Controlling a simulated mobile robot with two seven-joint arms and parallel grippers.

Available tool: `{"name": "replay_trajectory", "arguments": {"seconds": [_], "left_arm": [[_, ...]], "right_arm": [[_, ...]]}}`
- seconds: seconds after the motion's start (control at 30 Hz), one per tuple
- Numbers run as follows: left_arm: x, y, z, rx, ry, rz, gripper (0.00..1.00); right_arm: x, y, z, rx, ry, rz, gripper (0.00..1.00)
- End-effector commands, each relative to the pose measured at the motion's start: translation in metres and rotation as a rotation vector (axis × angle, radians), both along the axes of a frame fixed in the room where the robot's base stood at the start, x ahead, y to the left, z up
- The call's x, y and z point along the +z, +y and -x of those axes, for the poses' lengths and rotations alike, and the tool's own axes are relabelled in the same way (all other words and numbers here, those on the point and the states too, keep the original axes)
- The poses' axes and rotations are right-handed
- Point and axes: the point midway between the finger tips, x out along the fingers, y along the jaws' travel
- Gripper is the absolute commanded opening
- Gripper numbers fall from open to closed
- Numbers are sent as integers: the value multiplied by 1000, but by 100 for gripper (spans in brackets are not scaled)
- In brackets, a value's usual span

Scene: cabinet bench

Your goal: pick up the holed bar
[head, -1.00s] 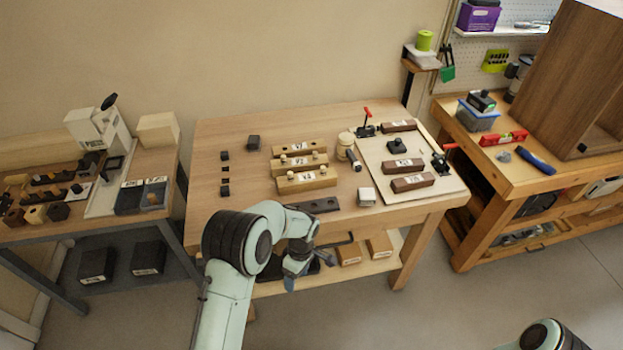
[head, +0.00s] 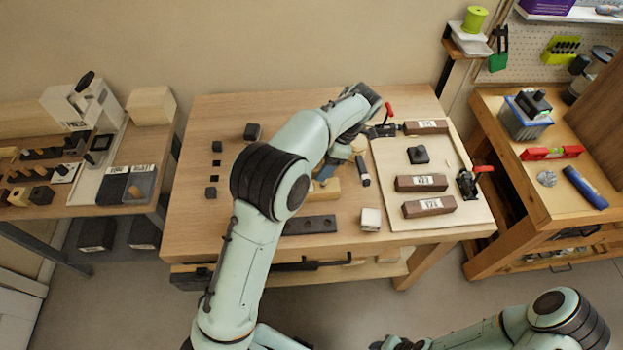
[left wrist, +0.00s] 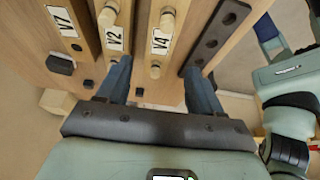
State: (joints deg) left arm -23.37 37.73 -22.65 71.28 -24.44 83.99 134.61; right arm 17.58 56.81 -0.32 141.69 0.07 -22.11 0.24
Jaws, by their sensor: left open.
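The holed bar (head: 310,225) is a dark flat bar with several holes, lying near the front edge of the middle bench in the head view. It also shows in the left wrist view (left wrist: 218,38), slanting at upper right. My left gripper (left wrist: 160,88) is open and empty. In the left wrist view its right finger overlaps the bar's near end, and the wooden block marked V4 (left wrist: 155,45) appears between the fingers. I cannot tell whether a finger touches the bar. In the head view my left arm reaches over the bench and hides most of the wooden blocks.
Wooden blocks marked V2 (left wrist: 112,40) and V7 (left wrist: 68,30) stand beside V4. A white-topped block (head: 370,218) lies right of the bar. A pale board (head: 440,165) holds brown blocks (head: 428,206) and red-handled clamps (head: 470,182). The bench's left front is clear.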

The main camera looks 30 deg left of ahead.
Motion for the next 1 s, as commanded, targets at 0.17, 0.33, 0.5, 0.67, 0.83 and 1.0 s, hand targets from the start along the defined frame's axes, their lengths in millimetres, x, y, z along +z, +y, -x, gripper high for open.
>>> {"name": "replay_trajectory", "arguments": {"seconds": [0.17,0.33,0.5,0.67,0.83,1.0], "left_arm": [[-36,12,10,3,8,-1,66],[-61,21,15,1,6,0,66],[-71,24,17,-1,4,0,66],[-88,32,20,1,7,1,66],[-110,41,24,0,4,0,66],[-118,43,25,0,2,1,66]], "right_arm": [[-10,0,9,0,11,1,43],[-13,0,12,0,15,0,43],[-14,0,12,0,14,0,43],[-12,0,10,0,12,0,43],[-11,0,10,0,11,1,43],[-11,0,10,0,11,1,43]]}}
